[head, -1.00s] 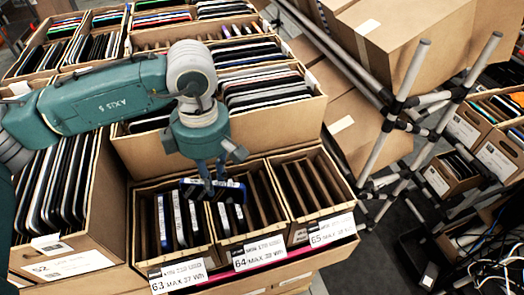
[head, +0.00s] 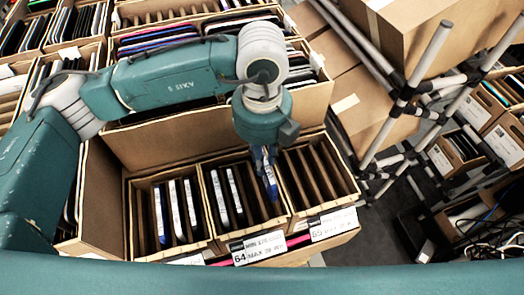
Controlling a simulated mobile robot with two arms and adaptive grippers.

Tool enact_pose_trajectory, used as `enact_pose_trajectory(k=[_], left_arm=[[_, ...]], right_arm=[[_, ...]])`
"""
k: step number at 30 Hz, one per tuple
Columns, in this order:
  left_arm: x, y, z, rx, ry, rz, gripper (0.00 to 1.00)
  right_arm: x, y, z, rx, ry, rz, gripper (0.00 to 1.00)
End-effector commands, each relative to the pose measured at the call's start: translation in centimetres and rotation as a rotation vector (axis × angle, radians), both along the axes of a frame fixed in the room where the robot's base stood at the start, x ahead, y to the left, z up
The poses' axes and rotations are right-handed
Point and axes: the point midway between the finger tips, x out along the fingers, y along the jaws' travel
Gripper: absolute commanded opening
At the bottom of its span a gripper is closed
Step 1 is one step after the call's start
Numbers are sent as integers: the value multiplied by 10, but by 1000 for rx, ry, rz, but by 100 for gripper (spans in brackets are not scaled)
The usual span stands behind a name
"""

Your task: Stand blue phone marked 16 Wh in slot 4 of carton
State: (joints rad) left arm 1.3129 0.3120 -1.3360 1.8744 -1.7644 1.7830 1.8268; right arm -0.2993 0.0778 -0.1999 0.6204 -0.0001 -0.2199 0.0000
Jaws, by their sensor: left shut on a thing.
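My left gripper (head: 262,157) points down over the right part of the middle carton marked 64 (head: 243,240). The phone's lower end is among the cardboard dividers at the right side of this carton. I cannot tell which slot it is over, how deep it is, or read its marking. Phones with white labels (head: 228,193) stand in the left slots of the same carton. My right gripper is not in view.
The left carton (head: 137,215) holds several standing phones. The right carton (head: 340,205), marked 65, shows only empty slots. A tall cardboard wall (head: 150,148) rises behind them. A pipe frame (head: 400,105) stands at the right. My own teal body part crosses the bottom.

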Motion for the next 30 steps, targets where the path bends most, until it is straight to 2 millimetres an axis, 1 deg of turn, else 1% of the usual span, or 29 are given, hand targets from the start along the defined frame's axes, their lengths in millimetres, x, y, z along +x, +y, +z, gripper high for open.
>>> enact_pose_trajectory(k=[5, 8, 16, 18, 21, 25, 30], left_arm=[[0, 0, -10, 0, 1, 3, 0], [0, 0, -19, 0, 0, 2, 0], [0, 0, -54, 1, 0, 1, 0], [0, 0, -65, -1, -1, 0, 0], [0, 0, -74, -1, -1, 0, 0], [0, 0, -81, -1, -1, 0, 0], [0, 0, -81, -1, -1, -1, 0]], right_arm=[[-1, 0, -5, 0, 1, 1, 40], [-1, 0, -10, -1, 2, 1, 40], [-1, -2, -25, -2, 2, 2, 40], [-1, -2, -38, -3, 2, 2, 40], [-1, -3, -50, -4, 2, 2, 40], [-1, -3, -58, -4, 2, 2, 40], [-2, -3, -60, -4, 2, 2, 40]])
